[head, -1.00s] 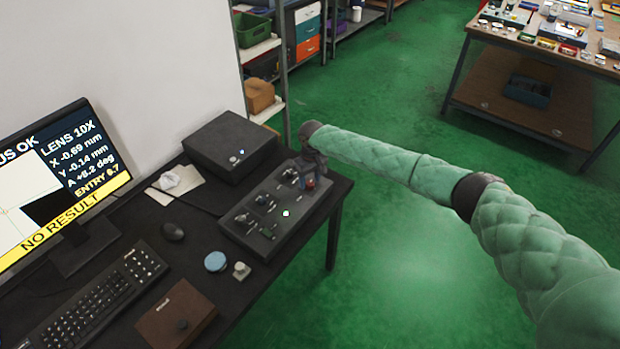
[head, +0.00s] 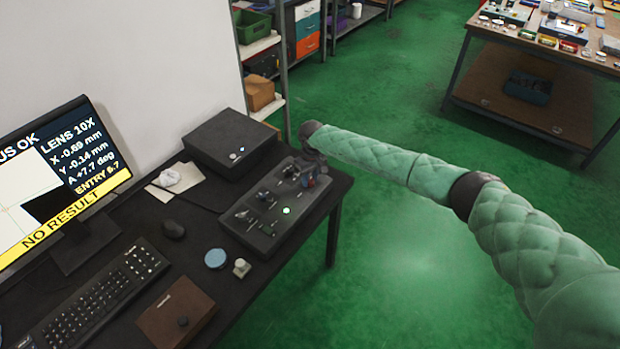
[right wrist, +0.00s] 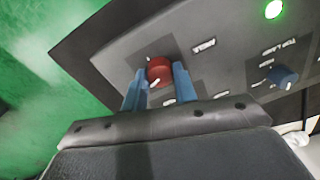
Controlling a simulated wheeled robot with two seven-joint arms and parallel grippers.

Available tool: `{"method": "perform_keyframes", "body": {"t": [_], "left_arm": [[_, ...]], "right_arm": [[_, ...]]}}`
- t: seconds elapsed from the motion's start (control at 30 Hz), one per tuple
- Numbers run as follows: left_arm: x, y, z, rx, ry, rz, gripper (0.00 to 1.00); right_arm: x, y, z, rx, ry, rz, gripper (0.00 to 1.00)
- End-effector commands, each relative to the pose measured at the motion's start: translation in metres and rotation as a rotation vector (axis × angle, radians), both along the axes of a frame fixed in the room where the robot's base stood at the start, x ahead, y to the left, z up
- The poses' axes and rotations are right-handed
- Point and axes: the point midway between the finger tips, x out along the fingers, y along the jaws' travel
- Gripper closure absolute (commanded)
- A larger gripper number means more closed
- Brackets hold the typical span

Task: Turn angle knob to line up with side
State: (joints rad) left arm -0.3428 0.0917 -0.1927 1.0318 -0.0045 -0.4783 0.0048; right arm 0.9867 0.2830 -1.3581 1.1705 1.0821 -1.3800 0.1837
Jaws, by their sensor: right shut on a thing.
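The angle knob appears to be the red round knob (right wrist: 159,71) on the grey control panel (right wrist: 220,45), in the right wrist view. It has a pale pointer mark. My right gripper (right wrist: 157,76) is shut on it, with one blue finger on each side. In the head view the right gripper (head: 308,178) is small, at the far right end of the panel (head: 262,238). The monitor (head: 92,150) reads A +7.7 deg and NO RESULT, beside a pale shape with a dark area. My left gripper is not in view.
A blue knob (right wrist: 282,76) and a lit green button (right wrist: 273,9) are near the gripper. A dark box (head: 228,145) stands behind the panel. A keyboard (head: 95,295), mouse (head: 173,229) and brown box (head: 176,312) are on the desk.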

Motion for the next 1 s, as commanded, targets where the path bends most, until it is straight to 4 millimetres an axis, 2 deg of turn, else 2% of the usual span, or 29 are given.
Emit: {"method": "perform_keyframes", "body": {"t": [0.17,0.3,0.7,1.0], "left_arm": [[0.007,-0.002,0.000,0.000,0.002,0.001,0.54],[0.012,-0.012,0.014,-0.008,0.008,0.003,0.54],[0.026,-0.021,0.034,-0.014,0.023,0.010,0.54],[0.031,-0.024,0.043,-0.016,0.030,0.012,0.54]], "right_arm": [[0.001,0.000,-0.001,0.002,-0.002,0.088,0.95],[0.001,0.001,-0.001,0.002,-0.002,0.192,0.95],[0.001,0.001,0.000,0.002,-0.002,0.476,0.95],[0.001,0.001,0.001,0.001,-0.003,0.588,0.95]]}}
